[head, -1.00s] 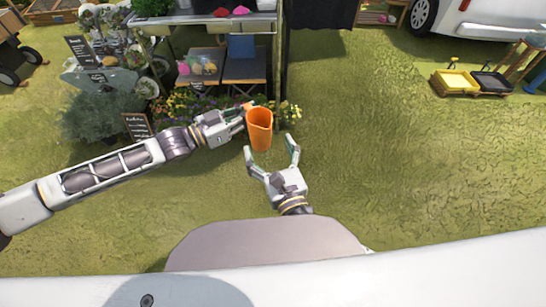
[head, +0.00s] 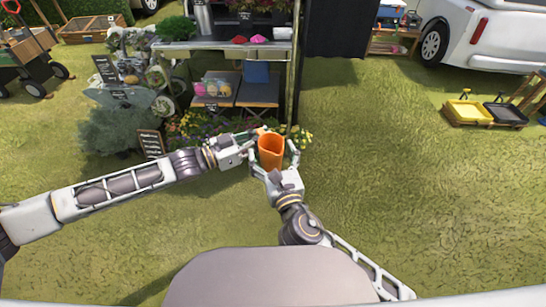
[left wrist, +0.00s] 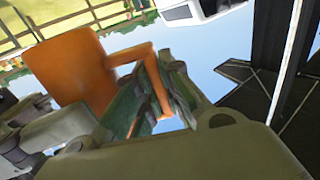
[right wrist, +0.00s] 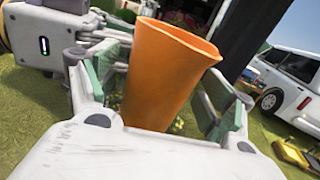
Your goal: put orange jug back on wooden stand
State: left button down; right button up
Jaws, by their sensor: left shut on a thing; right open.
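The orange jug (head: 271,153) is held off the ground in front of me, with its open top showing in the head view. My left gripper (head: 250,141) is shut on its handle (left wrist: 160,85), which the left wrist view shows between the green finger pads. My right gripper (head: 274,160) is open, with its fingers on both sides of the jug body. The right wrist view shows the jug (right wrist: 168,80) between the open fingers; I cannot tell whether they touch it. Low wooden-topped stands (head: 258,93) are under the stall counter; I cannot tell which is the wooden stand.
The stall counter (head: 190,45) and yellow flowers (head: 300,137) are beyond the jug. A small chalkboard sign (head: 151,143) and a bush (head: 112,130) are on the left. Yellow and black trays (head: 468,111) and a white vehicle (head: 488,35) are at the right. The grass between is clear.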

jog(key=c, duration=1.1)
pick_arm(q)
jog(key=c, duration=1.5)
grip_release()
pick_arm(e)
jog(key=shift+c, duration=0.5)
pick_arm(q)
jog(key=shift+s+a, duration=0.1)
jog(key=v, duration=0.7)
jog(key=shift+a, duration=0.15)
